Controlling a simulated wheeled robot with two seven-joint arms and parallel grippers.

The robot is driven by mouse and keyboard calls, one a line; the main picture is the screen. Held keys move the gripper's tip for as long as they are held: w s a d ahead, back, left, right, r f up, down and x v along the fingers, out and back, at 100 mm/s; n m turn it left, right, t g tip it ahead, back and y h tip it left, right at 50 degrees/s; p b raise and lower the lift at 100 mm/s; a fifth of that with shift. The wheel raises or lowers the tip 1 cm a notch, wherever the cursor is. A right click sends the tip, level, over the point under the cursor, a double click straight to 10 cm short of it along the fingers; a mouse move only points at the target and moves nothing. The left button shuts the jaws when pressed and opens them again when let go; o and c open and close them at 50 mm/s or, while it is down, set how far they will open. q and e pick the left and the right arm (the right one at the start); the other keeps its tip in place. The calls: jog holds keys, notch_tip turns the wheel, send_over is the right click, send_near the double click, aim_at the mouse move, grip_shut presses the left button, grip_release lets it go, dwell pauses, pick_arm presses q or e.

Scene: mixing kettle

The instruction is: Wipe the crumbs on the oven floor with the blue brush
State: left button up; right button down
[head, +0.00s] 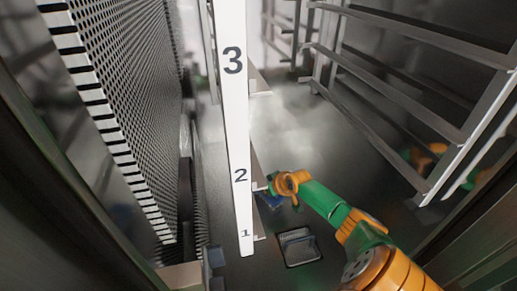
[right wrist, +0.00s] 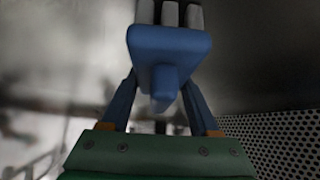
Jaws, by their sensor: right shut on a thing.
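My right arm reaches into the oven from the lower right in the head view, with its gripper (head: 266,192) low beside the white numbered post. The right gripper (right wrist: 163,85) is shut on the blue brush (right wrist: 168,45). The brush's pale grey bristles point away from the gripper at the top of the wrist view. The oven floor (head: 290,125) is shiny dark metal. I cannot make out any crumbs on it. My left gripper is not in view.
The white post (head: 236,120) marked 3, 2, 1 stands close left of my right gripper. A perforated panel (head: 140,90) lines the left, and rack rails (head: 390,90) line the right. A square drain (head: 298,247) sits in the floor. The middle of the floor is open.

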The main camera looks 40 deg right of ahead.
jog(key=shift+s+d+f+b, duration=0.1)
jog(key=shift+s+d+b, duration=0.25)
jog(key=shift+d, duration=0.25)
jog(key=shift+s+d+f+b, duration=0.1)
jog(key=shift+s+d+b, duration=0.2)
jog(key=shift+d, duration=0.3)
jog(key=shift+s+d+r, duration=0.2)
jog(key=shift+s+d, duration=0.05)
jog(key=shift+d, duration=0.25)
jog(key=d+b, duration=0.1)
jog(key=s+d, duration=0.1)
jog(key=b, duration=0.1)
jog(key=shift+s+d+f+b, duration=0.25)
jog(key=shift+d+b, duration=0.1)
jog(key=shift+d, duration=0.05)
jog(key=shift+s+d+r, duration=0.15)
jog(key=shift+s+d, duration=0.05)
jog(key=shift+d, duration=0.1)
jog(key=shift+s+d+b, duration=0.35)
jog(key=shift+d+b, duration=0.2)
jog(key=shift+d, duration=0.05)
jog(key=shift+s+d+b, duration=0.3)
jog(key=shift+d+b, duration=0.25)
jog(key=shift+s+d, duration=0.25)
jog(key=shift+d, duration=0.25)
jog(key=shift+r, duration=0.1)
